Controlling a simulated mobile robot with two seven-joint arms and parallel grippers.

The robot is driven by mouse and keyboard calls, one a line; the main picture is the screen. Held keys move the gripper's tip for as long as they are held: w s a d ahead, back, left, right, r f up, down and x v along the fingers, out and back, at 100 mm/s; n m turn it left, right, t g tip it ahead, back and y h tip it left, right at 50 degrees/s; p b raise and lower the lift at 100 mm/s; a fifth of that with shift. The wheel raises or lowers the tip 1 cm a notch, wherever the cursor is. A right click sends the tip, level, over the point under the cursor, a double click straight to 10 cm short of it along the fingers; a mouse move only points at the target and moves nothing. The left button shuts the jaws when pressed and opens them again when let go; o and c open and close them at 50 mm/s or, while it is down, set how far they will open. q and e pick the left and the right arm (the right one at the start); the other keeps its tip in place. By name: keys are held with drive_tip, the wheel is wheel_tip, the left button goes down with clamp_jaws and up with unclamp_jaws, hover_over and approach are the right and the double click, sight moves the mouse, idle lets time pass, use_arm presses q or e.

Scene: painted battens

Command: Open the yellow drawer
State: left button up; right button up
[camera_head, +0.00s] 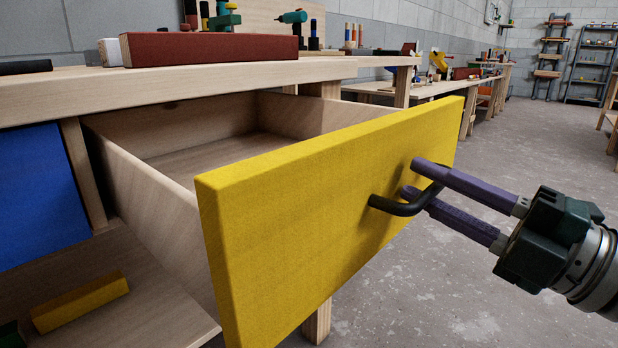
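The yellow drawer (310,205) stands pulled well out from the wooden workbench (200,82), and its inside, as far as it shows, is bare wood. A black bar handle (395,207) sits on its yellow front. My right gripper (412,178) comes in from the right with its two purple fingers at the handle, one above and one below its outer part. The fingers stand apart, with the handle between or beside them; I cannot tell whether they press on it. My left gripper is not in view.
A blue panel (38,195) is left of the drawer. A yellow batten (80,301) lies on the lower shelf. A dark red block (210,49) and several tools lie on the bench top.

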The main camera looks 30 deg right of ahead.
drive_tip(key=p+v, duration=0.1)
drive_tip(key=v, duration=0.9)
drive_tip(key=shift+w+r, duration=0.1)
drive_tip(key=shift+r, duration=0.05)
drive_tip(key=w+r+m+g+h+p, duration=0.2)
drive_tip(key=r+m+h+p, duration=0.45)
drive_tip(key=p, duration=0.55)
drive_tip(key=w+r+m+g+h+p, duration=0.3)
drive_tip(key=r+m+p, duration=0.4)
drive_tip(key=r+p, duration=0.3)
drive_tip(key=s+a+r+m+g+y+p, duration=0.1)
drive_tip(key=s+a+r+m+g+p, duration=0.2)
drive_tip(key=s+a+r+g+p, duration=0.55)
drive_tip(key=s+a+r+m+g+y+p, duration=0.15)
drive_tip(key=s+a+r+m+p, duration=0.3)
drive_tip(key=r+p, duration=0.75)
wheel_tip(320, 180, up, 32)
drive_tip(key=d+p, duration=0.1)
drive_tip(key=p, duration=3.7)
drive_tip(key=shift+n, duration=0.3)
